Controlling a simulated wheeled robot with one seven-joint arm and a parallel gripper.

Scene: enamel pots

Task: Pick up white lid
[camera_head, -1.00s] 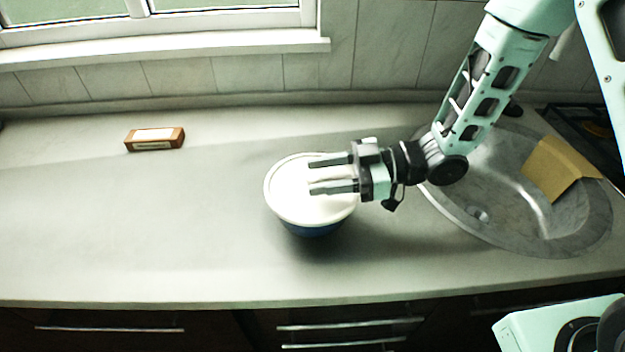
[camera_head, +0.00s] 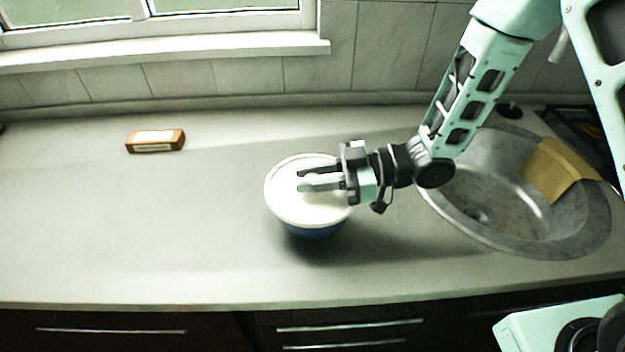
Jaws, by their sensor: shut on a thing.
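The white lid (camera_head: 297,209) lies on a dark blue pot (camera_head: 315,231) in the middle of the counter. It appears level, and its rim sits on the pot with no clear gap. My gripper (camera_head: 300,180) reaches in from the right over the middle of the lid. Its two dark fingers are close together and shut on the lid. The exact part that they grip is hidden between the fingers.
A small brown box with a pale label (camera_head: 155,141) lies at the back left of the counter (camera_head: 120,230). A sink (camera_head: 500,210) with a yellow-brown cloth or board (camera_head: 558,170) is at the right.

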